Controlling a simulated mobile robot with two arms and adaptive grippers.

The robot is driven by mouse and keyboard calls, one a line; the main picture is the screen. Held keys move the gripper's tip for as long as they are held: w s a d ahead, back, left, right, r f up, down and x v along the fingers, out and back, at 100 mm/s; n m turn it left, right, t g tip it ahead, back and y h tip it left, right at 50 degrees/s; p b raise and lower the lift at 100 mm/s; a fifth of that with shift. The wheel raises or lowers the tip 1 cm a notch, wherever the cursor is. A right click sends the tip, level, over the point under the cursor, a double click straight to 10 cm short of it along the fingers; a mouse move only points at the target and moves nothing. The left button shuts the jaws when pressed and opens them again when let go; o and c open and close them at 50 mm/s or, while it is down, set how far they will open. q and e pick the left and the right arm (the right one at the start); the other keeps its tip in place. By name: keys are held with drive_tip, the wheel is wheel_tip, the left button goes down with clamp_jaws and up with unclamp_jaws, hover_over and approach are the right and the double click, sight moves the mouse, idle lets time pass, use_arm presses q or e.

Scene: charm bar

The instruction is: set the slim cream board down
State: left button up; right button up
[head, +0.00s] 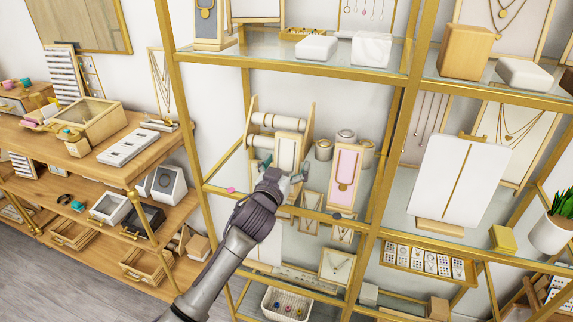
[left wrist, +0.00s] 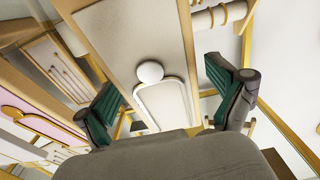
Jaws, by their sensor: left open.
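The slim cream board (head: 287,148), a pale panel with a light wood edge, stands upright and slightly tilted on the middle glass shelf. In the left wrist view a broad cream panel (left wrist: 125,45) that seems to be this board fills the space beyond the fingers. My left gripper (head: 281,170) is in front of its lower part, with teal finger pads spread to either side. In the left wrist view my gripper (left wrist: 168,105) is open, with nothing clearly clamped between the fingers. The board's lower end is partly hidden by the gripper. My right gripper is not in view.
A wooden bracelet stand with cream rollers (head: 277,121) is close behind the board. A pink necklace board (head: 345,165) stands to the right, with small round jewellery holders (head: 323,149) near it. A gold shelf post (head: 388,150) rises further right. A small pink item (head: 231,190) lies near the shelf's left edge.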

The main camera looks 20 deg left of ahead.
use_arm(q)
drive_tip(key=shift+r, duration=0.25)
drive_tip(key=shift+s+f, duration=0.2)
drive_tip(key=shift+s, duration=0.15)
drive_tip(key=s+b, duration=0.2)
drive_tip(key=s, duration=0.9)
drive_tip(key=shift+s+a+r, duration=0.15)
drive_tip(key=shift+s+a, duration=0.05)
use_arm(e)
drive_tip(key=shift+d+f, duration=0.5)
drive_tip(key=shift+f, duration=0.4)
